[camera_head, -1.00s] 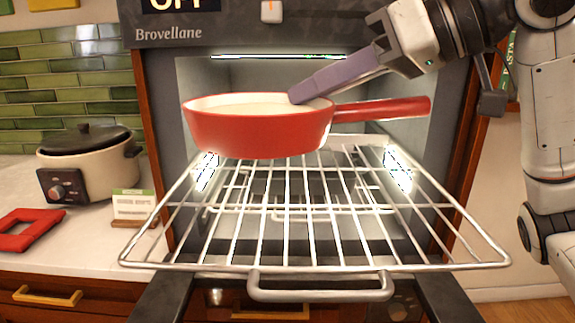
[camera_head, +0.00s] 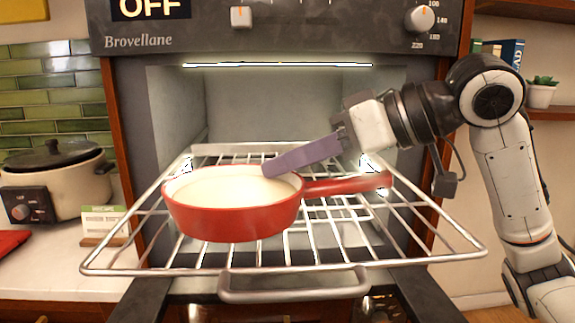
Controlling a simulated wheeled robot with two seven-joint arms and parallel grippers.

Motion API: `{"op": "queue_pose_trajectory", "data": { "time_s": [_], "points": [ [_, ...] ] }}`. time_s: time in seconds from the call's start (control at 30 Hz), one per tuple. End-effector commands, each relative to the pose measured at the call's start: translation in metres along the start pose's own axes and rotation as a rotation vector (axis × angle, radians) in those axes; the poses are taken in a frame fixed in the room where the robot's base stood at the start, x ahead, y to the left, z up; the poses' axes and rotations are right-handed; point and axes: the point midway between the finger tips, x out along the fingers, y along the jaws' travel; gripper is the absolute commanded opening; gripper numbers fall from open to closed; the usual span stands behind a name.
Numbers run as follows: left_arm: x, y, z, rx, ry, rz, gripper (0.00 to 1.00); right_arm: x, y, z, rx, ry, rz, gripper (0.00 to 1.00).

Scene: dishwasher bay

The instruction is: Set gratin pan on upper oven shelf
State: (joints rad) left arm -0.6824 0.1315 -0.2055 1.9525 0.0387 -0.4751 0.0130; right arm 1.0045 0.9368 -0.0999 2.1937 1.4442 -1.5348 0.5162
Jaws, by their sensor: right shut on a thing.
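The red gratin pan (camera_head: 232,218), cream inside with a long red handle, is level over the left and middle part of the pulled-out wire oven shelf (camera_head: 420,258). I cannot tell whether its base touches the wires. My right gripper (camera_head: 272,170) reaches in from the right, its purple fingers shut on the pan's rim near the handle. The handle points right. The pan hides the shelf wires behind and under it. My left gripper is not in view.
The open oven (camera_head: 270,105) is lit and empty behind the shelf. A slow cooker (camera_head: 55,180) and a small card (camera_head: 102,222) stand on the counter at left. A plant (camera_head: 541,92) sits far right.

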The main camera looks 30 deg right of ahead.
Motion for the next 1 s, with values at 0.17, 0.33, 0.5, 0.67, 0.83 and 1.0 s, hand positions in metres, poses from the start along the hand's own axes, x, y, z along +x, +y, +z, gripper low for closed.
{"op": "queue_pose_trajectory", "data": {
  "time_s": [0.17, 0.33, 0.5, 0.67, 0.83, 1.0],
  "points": [
    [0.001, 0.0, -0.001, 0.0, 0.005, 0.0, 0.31, 0.001, 0.001, 0.002, 0.0, -0.001, 0.0, 0.08],
    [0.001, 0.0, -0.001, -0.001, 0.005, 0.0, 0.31, 0.001, 0.0, 0.002, 0.0, -0.001, 0.0, 0.25],
    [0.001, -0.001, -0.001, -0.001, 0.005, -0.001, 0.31, 0.001, 0.0, 0.002, 0.0, -0.001, 0.0, 0.25],
    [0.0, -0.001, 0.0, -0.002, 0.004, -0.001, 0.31, -0.005, 0.0, 0.0, 0.0, -0.001, 0.001, 0.25],
    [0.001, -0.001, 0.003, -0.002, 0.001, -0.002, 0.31, -0.034, 0.001, -0.001, 0.0, 0.002, 0.005, 0.25],
    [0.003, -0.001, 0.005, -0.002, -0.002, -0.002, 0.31, -0.071, 0.001, 0.0, 0.0, 0.002, 0.005, 0.25]
  ]
}}
